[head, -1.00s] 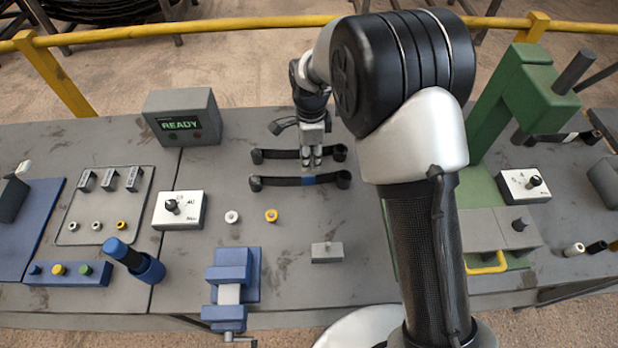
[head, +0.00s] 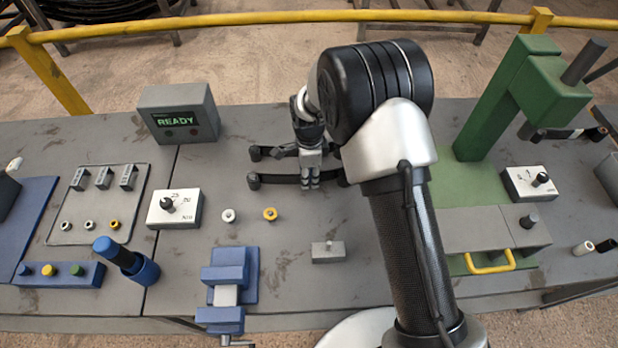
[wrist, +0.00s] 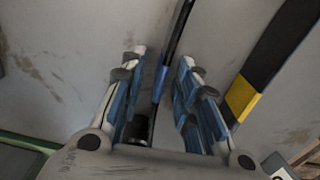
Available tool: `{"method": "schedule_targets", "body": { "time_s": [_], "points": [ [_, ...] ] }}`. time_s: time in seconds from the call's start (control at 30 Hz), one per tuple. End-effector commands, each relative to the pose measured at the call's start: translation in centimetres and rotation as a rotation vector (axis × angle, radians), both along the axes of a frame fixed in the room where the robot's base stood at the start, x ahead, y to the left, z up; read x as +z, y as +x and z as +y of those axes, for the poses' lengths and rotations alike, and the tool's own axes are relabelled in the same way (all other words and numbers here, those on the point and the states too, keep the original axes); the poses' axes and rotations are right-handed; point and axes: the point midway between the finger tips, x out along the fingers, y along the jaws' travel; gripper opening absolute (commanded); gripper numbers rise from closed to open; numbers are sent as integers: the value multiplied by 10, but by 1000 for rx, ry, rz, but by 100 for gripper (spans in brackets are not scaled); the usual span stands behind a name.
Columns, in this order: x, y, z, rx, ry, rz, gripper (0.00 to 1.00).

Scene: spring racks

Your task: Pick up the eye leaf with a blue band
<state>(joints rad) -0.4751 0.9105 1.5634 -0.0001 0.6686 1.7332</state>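The eye leaf with a blue band is the front dark strip (head: 278,179) on the bench in the head view, with a rolled eye at each end. Its band is hidden there behind my gripper (head: 311,186). In the wrist view the blue band (wrist: 160,84) shows between the two fingers of my gripper (wrist: 163,66). The fingers are open, one on each side of the strip, with gaps visible. I cannot tell how far the fingertips are above the bench.
A second eye leaf (head: 282,152) lies just behind; its yellow band (wrist: 241,98) shows in the wrist view. A grey READY box (head: 178,112) stands back left, a blue vise (head: 231,277) in front, a green press (head: 487,115) at right. Bench around the small grey block (head: 328,252) is mostly clear.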

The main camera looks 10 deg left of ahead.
Motion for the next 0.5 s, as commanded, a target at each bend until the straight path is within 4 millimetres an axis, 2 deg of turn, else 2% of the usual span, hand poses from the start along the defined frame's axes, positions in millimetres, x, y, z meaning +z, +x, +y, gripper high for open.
{"method": "schedule_targets", "body": {
  "time_s": [0.07, 0.5],
  "points": [
    [1, 0, 0, 0, 0, -1, 29],
    [1, 0, 0, 0, 0, -1, 0]
  ]
}}
